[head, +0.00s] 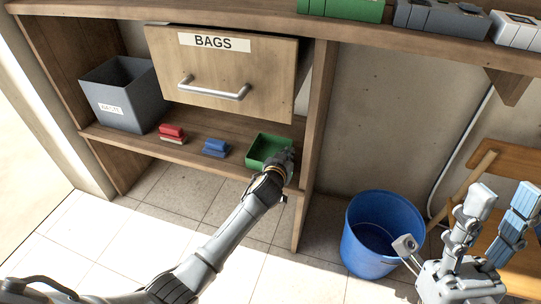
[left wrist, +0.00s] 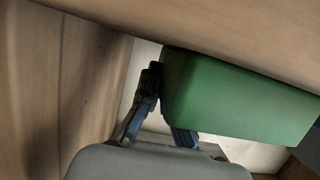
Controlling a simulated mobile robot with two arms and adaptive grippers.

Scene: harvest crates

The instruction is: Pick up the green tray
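The green tray (head: 262,150) is on the lower shelf, below the drawer marked BAGS. My left gripper (head: 284,160) is at the tray's right end, close to the shelf's upright panel. In the left wrist view the tray (left wrist: 235,100) fills the right side. One dark finger of the left gripper (left wrist: 165,108) is against or very near the tray's end, and the other is partly hidden below it. I cannot tell whether they pinch it. My right gripper (head: 470,225) is at the lower right with its fingers spread, empty.
On the same shelf are a blue item (head: 216,148), a red item (head: 172,133) and a grey bin (head: 122,95). A blue bucket (head: 381,235) stands on the floor, beside a wooden chair (head: 508,160). The tiled floor in front is clear.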

